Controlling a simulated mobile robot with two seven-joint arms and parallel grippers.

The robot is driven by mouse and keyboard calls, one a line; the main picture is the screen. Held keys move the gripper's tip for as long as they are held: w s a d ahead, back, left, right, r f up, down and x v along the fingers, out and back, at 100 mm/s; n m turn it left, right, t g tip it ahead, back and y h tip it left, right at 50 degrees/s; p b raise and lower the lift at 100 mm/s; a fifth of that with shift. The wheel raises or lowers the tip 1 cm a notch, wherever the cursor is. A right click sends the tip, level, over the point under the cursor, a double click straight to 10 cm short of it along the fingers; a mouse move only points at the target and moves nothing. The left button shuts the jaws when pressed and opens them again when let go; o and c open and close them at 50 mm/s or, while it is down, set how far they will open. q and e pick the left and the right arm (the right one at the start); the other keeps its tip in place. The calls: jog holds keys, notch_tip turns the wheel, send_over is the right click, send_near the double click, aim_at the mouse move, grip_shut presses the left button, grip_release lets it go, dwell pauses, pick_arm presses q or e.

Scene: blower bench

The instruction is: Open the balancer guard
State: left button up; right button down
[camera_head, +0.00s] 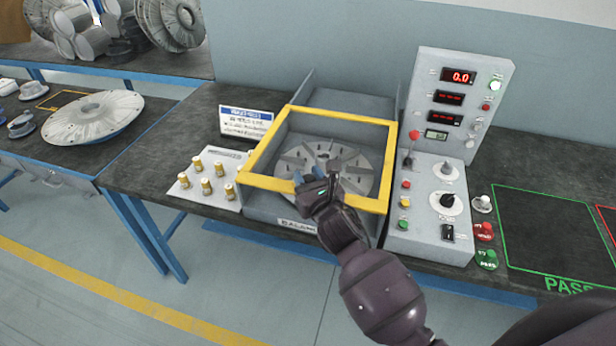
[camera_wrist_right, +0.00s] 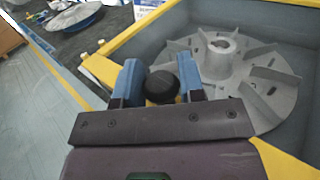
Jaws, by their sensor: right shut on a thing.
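The balancer guard (camera_head: 265,182) is a yellow frame lying over the top of the grey balancer box (camera_head: 268,205), and it looks closed. A finned grey rotor (camera_head: 350,165) shows inside the box, and it also shows in the right wrist view (camera_wrist_right: 265,92). My right gripper (camera_head: 310,178) is at the middle of the guard's front edge. In the right wrist view its blue fingers are shut on a round black knob (camera_wrist_right: 163,86), one finger on each side. The gripper hides part of the front edge. My left gripper is not in view.
A control panel (camera_head: 430,203) with buttons and dials stands close to the right of the box. A plate of brass weights (camera_head: 206,186) and a sign (camera_head: 246,121) are to the left. A green-outlined mat area (camera_head: 550,230) at the right is empty.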

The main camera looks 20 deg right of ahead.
aim_at(319, 164)
jog(key=w+d, duration=0.1)
jog(key=w, duration=0.1)
jog(key=w+d, duration=0.2)
jog(key=w, duration=0.1)
jog(key=w+d, duration=0.2)
jog(key=w, duration=0.1)
jog(key=shift+d, duration=0.25)
jog(key=c, duration=0.7)
grip_release()
jog(key=s, duration=1)
jog(key=shift+s+d, duration=0.4)
